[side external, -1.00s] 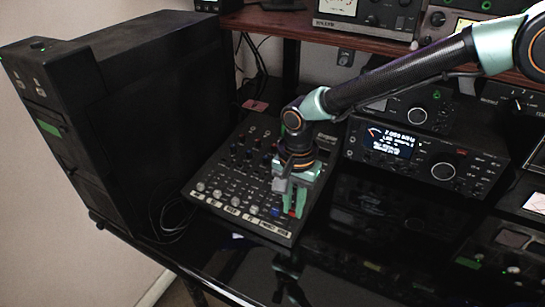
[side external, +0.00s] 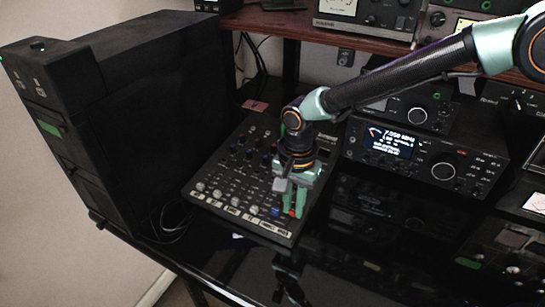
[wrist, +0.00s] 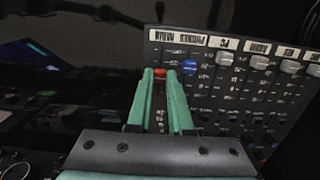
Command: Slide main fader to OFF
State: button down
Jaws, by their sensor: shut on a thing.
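The black mixer (side external: 215,183) lies on the dark desk. In the wrist view its main fader has a red cap (wrist: 161,72), near the label end of its track, beside the MAIN label (wrist: 174,37). My gripper (wrist: 161,75) is shut on the red cap, with one green finger on each side. In the side view my gripper (side external: 294,213) points down at the mixer's near right corner, and a little red shows at the fingertips. The fingers hide part of the fader track.
A blue cap (wrist: 190,67) sits close beside the red one, with several grey caps (wrist: 222,58) further along the row. A radio with a lit display (side external: 390,140) stands behind to the right. A large black case (side external: 120,110) stands at left.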

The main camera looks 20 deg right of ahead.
aim_at(285, 228)
jog(key=shift+s+r, duration=0.1)
jog(key=shift+s+a, duration=1.2)
jog(key=shift+a, duration=0.05)
jog(key=c, duration=1.1)
grip_release()
jog(key=shift+f, duration=0.2)
notch_tip(285, 228, up, 12)
